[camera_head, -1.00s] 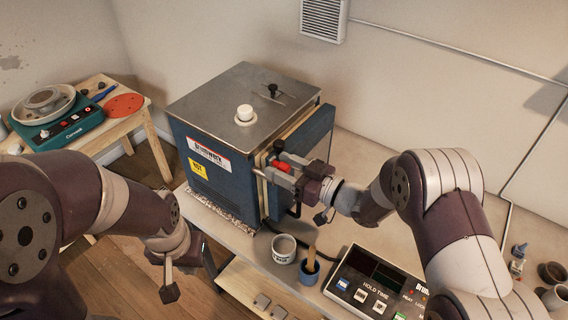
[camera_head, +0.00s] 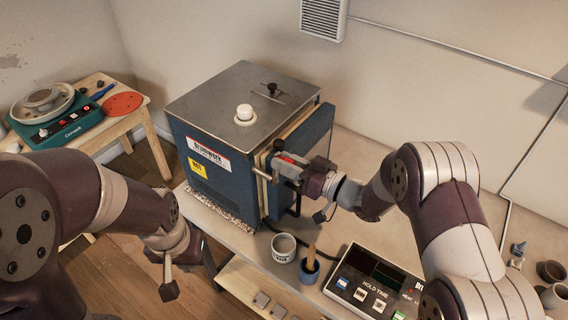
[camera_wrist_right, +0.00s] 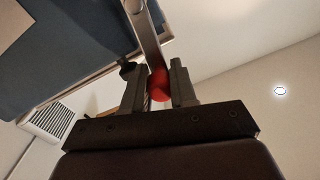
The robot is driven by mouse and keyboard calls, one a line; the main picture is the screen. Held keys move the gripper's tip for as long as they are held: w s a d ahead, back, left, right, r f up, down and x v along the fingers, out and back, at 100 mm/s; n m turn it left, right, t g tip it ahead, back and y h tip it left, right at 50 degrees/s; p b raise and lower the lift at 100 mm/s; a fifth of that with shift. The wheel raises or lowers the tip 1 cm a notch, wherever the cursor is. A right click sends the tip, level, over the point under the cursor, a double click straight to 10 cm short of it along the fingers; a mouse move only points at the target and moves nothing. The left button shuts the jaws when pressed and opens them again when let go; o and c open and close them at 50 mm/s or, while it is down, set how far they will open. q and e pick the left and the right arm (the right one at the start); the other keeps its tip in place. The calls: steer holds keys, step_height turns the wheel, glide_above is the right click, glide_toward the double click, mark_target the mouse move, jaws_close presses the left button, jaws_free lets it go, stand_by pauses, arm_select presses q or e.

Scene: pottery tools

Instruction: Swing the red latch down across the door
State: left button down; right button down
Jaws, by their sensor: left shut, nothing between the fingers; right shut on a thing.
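The blue kiln (camera_head: 215,140) stands on the bench with its door (camera_head: 312,135) on its right side; the door looks at or near its frame. The red latch (camera_head: 284,158) shows only as a small red patch by the door edge. My right gripper (camera_head: 272,168) is at the latch there. In the right wrist view, my right gripper (camera_wrist_right: 160,85) is shut on the latch's red grip (camera_wrist_right: 158,84), with the metal bar (camera_wrist_right: 148,35) running up from it. My left gripper (camera_head: 165,268) is shut and empty, low in front of the kiln, far from the latch.
A white cup (camera_head: 284,247) and a dark blue pot (camera_head: 309,268) with a wooden handle stand before the kiln. A control box (camera_head: 372,285) lies to their right. A pottery wheel (camera_head: 48,110) stands on the left table. Small pots (camera_head: 552,272) stand at the far right.

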steer(key=w+d+f+m, duration=0.1)
steer(key=w+f+m, duration=0.1)
steer(key=m, duration=0.6)
steer(key=w+d+f+m+t, duration=0.1)
steer(key=w+d+f+m, duration=0.1)
steer(key=m, duration=0.7)
steer(key=shift+w+d+f, duration=0.3)
steer(key=shift+w+f, duration=0.2)
steer(key=shift+f, duration=0.9)
steer(key=c, duration=0.9)
jaws_free()
steer(key=shift+s, duration=0.1)
steer(key=b+v, duration=0.4)
steer(key=v, duration=0.8)
steer(key=shift+s+d, duration=0.3)
steer(key=shift+f, duration=0.1)
